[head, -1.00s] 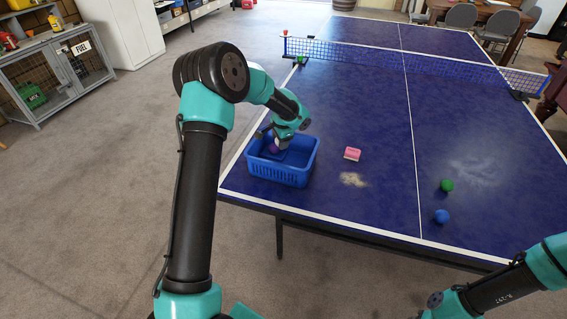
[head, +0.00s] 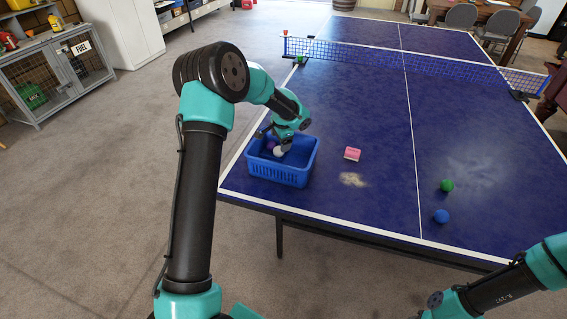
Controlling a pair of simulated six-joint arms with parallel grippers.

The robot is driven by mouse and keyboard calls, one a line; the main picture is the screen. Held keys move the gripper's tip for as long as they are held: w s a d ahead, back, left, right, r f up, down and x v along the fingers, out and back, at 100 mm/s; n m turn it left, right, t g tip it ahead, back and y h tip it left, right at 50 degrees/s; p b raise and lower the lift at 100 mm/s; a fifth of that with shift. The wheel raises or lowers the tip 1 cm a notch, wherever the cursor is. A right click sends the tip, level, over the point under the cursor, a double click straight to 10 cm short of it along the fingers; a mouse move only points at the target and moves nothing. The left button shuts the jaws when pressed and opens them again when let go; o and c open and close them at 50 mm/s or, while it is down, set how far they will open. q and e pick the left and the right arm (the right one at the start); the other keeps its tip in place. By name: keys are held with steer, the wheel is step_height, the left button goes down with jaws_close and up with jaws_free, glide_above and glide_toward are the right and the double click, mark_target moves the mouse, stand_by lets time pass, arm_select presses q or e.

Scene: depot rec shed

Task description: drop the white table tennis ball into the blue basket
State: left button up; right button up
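The blue basket (head: 283,174) stands on the near left corner of the blue table. My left gripper (head: 284,145) points down into the basket's opening from above. The white table tennis ball (head: 279,151) shows at the fingertips, within the basket's outline. At this size I cannot tell whether the fingers hold the ball or whether it lies free. A purple ball (head: 270,144) is just left of it, inside the basket. My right arm comes in at the lower right; its gripper is not in view.
A green ball (head: 447,185) and a blue ball (head: 441,216) are farther right. The net (head: 400,60) crosses the table behind.

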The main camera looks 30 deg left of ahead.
arm_select(q)
step_height(320, 180, up, 17)
steer(key=s+d, duration=0.1)
steer(key=d, duration=0.1)
steer(key=shift+s+d, duration=0.4)
steer(key=shift+f, duration=0.15)
stand_by(0.4)
